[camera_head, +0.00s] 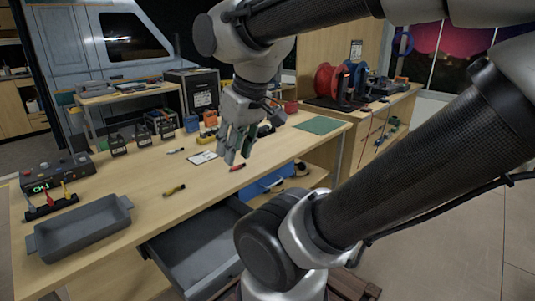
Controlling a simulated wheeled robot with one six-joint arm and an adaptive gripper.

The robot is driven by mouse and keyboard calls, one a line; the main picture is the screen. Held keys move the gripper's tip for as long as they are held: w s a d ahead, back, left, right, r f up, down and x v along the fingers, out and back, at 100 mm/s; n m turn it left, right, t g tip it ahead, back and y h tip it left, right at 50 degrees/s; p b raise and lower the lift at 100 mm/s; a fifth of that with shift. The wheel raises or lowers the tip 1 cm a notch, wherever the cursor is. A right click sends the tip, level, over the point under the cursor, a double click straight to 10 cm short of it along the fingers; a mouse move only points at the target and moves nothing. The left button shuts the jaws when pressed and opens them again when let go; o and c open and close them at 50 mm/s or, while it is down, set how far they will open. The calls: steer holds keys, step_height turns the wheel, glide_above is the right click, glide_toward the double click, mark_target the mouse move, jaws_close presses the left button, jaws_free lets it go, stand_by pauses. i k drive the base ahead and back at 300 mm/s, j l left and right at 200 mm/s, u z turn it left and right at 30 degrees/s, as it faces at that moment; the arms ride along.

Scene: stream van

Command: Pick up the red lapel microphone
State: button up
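A small red stick-shaped object (237,168), which looks like the red lapel microphone, lies on the wooden table near its front edge. My gripper (238,156) points down just above and behind it. Its fingers look apart, with nothing visible between them. I cannot tell the exact gap between the fingertips and the red object. Another red upright piece (48,196) stands beside a yellow one in a black rack (50,208) at the left of the table.
A yellow-and-dark stick (174,190) and a grey one (175,151) lie on the table. A white card (203,158) lies left of my gripper. A grey tray (82,232) sits front left. An open grey drawer (200,250) juts out below the table edge.

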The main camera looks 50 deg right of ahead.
mark_target(233, 169)
steer(key=l, duration=2.2)
steer(key=u, duration=0.6)
steer(key=l+u, duration=0.75)
steer(key=u, duration=0.15)
steer(key=l, duration=0.5)
steer(key=k+l, duration=0.15)
steer(key=l, duration=0.85)
steer(key=k, duration=0.05)
